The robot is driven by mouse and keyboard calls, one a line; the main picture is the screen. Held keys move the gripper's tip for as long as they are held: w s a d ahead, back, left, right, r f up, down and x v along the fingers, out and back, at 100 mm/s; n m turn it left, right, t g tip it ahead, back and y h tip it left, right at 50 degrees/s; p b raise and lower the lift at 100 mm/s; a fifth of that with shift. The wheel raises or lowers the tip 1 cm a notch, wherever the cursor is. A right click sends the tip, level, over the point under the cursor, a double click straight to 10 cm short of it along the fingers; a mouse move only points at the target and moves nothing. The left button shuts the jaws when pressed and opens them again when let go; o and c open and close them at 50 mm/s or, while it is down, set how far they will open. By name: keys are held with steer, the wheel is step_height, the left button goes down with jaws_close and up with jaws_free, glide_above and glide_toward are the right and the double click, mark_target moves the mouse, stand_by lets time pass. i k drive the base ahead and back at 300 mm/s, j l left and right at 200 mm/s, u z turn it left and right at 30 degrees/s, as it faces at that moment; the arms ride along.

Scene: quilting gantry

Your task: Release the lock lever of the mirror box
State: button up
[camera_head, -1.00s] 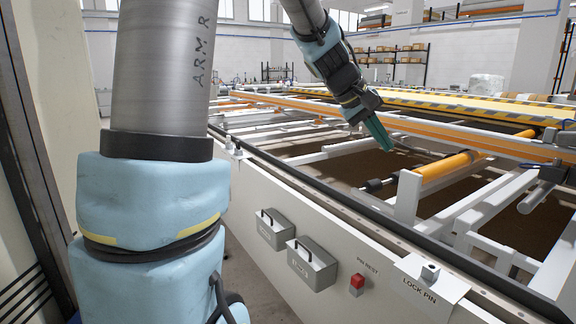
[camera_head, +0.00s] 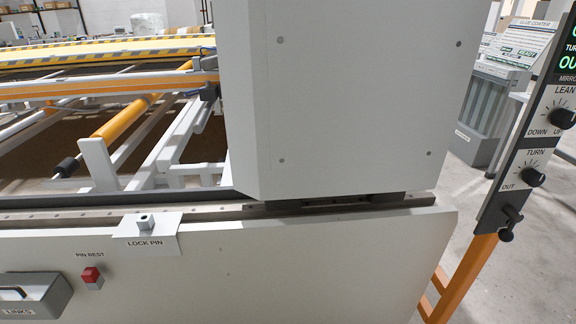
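A dark control panel (camera_head: 527,130), partly cut off by the right edge, bears a label beginning "MIRRO" and a green-lit display. Its upper black knob (camera_head: 563,118) is marked LEAN, DOWN and UP. Its lower black knob (camera_head: 533,177) is marked TURN and OUT. A small black handle or clamp (camera_head: 507,223) sticks out at the panel's lower end; I cannot tell whether it is the lock lever or how it is set. The mirror box itself is not clearly identifiable. My gripper is out of view.
A large pale housing (camera_head: 335,100) stands on the frame's rail in the middle. The white side beam (camera_head: 250,265) carries a LOCK PIN bracket (camera_head: 146,228), a red PIN REST block (camera_head: 92,277) and a grey bin (camera_head: 35,298). An orange stand (camera_head: 462,280) rises under the panel. Floor shows at right.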

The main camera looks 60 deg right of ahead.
mark_target(505, 235)
steer(key=k+j+z, duration=0.2)
steer(key=k, duration=0.85)
steer(key=z, duration=1.45)
